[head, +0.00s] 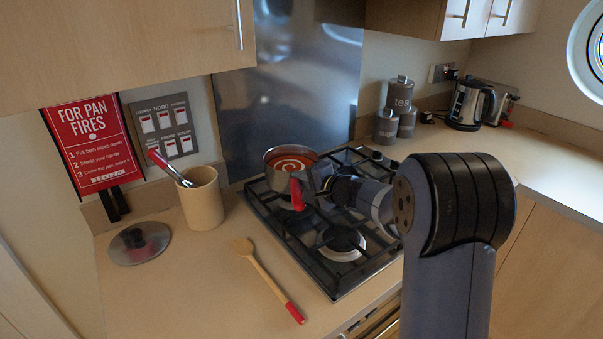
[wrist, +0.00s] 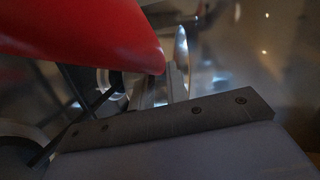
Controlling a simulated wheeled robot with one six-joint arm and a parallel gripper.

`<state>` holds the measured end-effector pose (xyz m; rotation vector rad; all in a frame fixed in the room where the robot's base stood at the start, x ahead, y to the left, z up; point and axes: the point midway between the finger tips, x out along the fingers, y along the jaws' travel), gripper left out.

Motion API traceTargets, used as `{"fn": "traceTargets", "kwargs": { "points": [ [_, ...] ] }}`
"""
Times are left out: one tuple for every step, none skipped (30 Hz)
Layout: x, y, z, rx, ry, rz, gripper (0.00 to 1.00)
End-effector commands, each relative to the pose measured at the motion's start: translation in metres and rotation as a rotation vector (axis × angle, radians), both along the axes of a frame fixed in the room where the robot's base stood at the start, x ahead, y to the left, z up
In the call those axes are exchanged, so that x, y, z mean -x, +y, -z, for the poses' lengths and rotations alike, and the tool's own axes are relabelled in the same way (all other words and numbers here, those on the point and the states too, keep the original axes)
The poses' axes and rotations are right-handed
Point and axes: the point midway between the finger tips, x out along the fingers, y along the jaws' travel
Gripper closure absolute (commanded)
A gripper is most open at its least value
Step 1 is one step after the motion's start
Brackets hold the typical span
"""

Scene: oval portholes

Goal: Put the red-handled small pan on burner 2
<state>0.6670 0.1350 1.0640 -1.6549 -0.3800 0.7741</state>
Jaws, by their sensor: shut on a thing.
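The small pan (head: 278,181) is steel, with a red handle (head: 296,194) and red contents marked by a pale swirl. In the head view it is over the back-left part of the black hob (head: 292,232); I cannot tell whether it rests on the grate. My gripper (head: 318,190) reaches in from the right and is shut on the pan's handle. In the wrist view the red handle (wrist: 85,35) fills the upper left, close to my gripper (wrist: 172,85). The front burner (head: 341,243) is bare. No burner numbers are readable, so I cannot tell which is burner 2.
A wooden spoon (head: 270,281) with a red tip and a glass lid (head: 139,243) lie on the left counter. A beige crock (head: 202,202) holds a red-handled utensil. Canisters (head: 398,105) and a kettle (head: 470,104) stand at the back right. A steel splashback (head: 290,85) rises behind the hob.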

Motion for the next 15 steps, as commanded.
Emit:
{"fn": "traceTargets", "kwargs": {
  "points": [
    [-0.001, 0.000, 0.004, -0.003, -0.002, 0.000, 1.00],
    [-0.001, 0.000, 0.008, -0.004, -0.002, -0.001, 1.00],
    [-0.001, 0.000, 0.013, -0.004, -0.003, -0.001, 1.00],
    [-0.001, 0.000, 0.016, -0.004, -0.003, -0.001, 1.00],
    [-0.001, 0.000, 0.020, -0.004, -0.003, -0.002, 1.00],
    [-0.001, 0.000, 0.023, -0.005, -0.004, -0.001, 1.00],
    [-0.001, 0.000, 0.025, -0.004, -0.004, -0.001, 1.00],
    [-0.001, 0.000, 0.026, -0.003, -0.006, -0.001, 1.00],
    [-0.001, 0.000, 0.027, -0.003, -0.006, -0.001, 1.00],
    [-0.001, 0.000, 0.028, -0.003, -0.006, -0.001, 1.00],
    [-0.001, 0.000, 0.028, -0.003, -0.006, -0.001, 1.00],
    [-0.001, 0.000, 0.028, -0.004, -0.007, -0.001, 1.00],
    [-0.001, 0.000, 0.027, -0.003, -0.008, -0.001, 1.00],
    [-0.001, 0.000, 0.027, -0.003, -0.008, -0.001, 1.00],
    [-0.001, 0.000, 0.027, -0.003, -0.008, -0.001, 1.00]
  ]
}}
